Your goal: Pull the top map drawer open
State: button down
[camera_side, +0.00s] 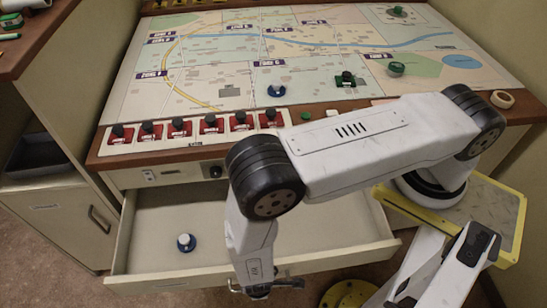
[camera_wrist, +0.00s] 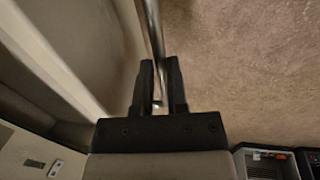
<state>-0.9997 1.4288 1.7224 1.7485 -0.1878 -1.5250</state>
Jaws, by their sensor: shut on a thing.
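The top map drawer (camera_side: 185,276) is pulled well out from under the map table in the side view, its pale interior exposed. My gripper (camera_side: 260,291) is at the middle of the drawer front. In the wrist view my gripper (camera_wrist: 159,68) is shut on the metal drawer handle (camera_wrist: 151,28), a thin bar running between its two dark fingers. The handle is mostly hidden by my gripper in the side view.
The map table (camera_side: 140,95) carries a row of red switches (camera_side: 180,128) and several round pieces. A side cabinet (camera_side: 60,215) with its own handle stands close at the left. A yellow-edged platform (camera_side: 500,215) is at the right. Carpet is clear before the drawer.

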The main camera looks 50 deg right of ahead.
jog(key=shift+s+a, duration=0.95)
jog(key=shift+a, duration=0.05)
jog(key=c, duration=0.6)
grip_release()
jog(key=shift+c, duration=0.2)
jog(key=shift+r, duration=0.2)
notch_tip(320, 180, up, 7)
jog(key=s, duration=0.1)
jog(key=shift+a+r, duration=0.15)
jog(key=shift+a, duration=0.3)
